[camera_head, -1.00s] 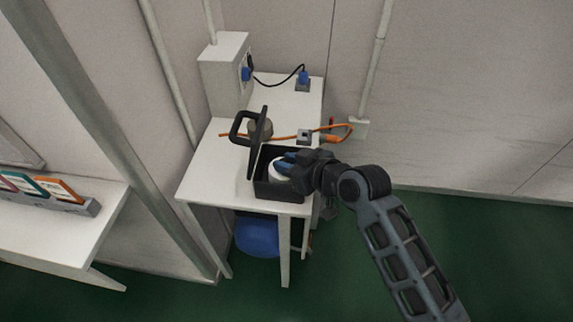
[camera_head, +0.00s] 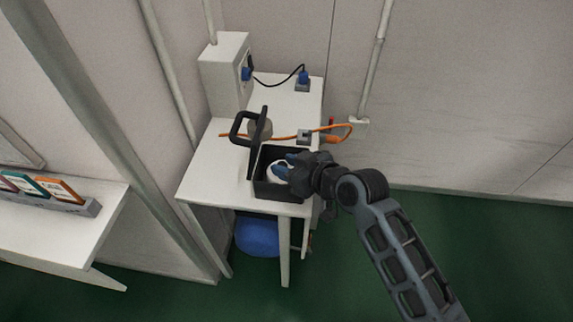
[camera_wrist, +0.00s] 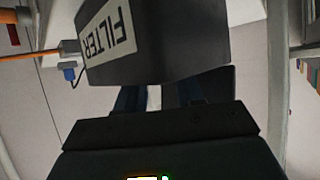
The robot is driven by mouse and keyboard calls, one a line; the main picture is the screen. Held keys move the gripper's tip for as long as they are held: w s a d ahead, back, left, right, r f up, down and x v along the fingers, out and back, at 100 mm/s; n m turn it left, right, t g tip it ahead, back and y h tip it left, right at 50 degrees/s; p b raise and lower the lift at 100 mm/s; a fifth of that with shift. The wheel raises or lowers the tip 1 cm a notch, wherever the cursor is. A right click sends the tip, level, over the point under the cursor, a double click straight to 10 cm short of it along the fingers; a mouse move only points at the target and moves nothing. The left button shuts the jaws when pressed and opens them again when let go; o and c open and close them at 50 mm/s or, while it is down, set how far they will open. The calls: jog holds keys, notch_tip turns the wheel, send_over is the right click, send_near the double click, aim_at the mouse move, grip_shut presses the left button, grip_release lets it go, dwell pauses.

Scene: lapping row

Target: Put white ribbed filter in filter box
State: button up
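The filter box (camera_head: 264,194) is a black open box near the front edge of the white table, its handled lid (camera_head: 252,150) standing up at the left. Its side with the FILTER label shows upside down in the wrist view (camera_wrist: 165,45). The white ribbed filter (camera_head: 275,164) shows at the box opening, partly covered by my fingers; its ribs are too small to make out. My gripper (camera_head: 284,166) reaches in from the right with its blue-grey fingers at the filter. A pale patch shows between the fingers in the wrist view, but I cannot tell whether they press on it.
An orange cable (camera_head: 290,138) and a small grey block (camera_head: 304,136) lie behind the box on the table (camera_head: 205,178). A round grey-brown object (camera_head: 262,127) is behind the lid. A white wall box (camera_head: 226,75) stands at the back. A blue object (camera_head: 257,238) is beneath the table.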

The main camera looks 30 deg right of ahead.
jog(key=v, duration=1.1)
jog(key=shift+s, duration=0.25)
jog(key=shift+d, duration=0.1)
jog(key=s+d+f+m+h, duration=0.1)
jog(key=s+d+f+h, duration=0.1)
jog(key=s, duration=0.6)
jog(key=s+a+r+t, duration=0.1)
jog(key=s+r, duration=0.2)
jog(key=s, duration=0.4)
jog(key=s+a+r+m+t, duration=0.1)
jog(key=s+a+r, duration=0.1)
jog(key=s, duration=0.5)
jog(key=s+a+r+m+t+h, duration=0.1)
jog(key=s+r, duration=0.3)
jog(key=s, duration=0.3)
jog(key=shift+s+a+r, duration=0.2)
jog(key=shift+s+a, duration=0.05)
jog(key=shift+s, duration=0.05)
jog(key=shift+w+a, duration=0.1)
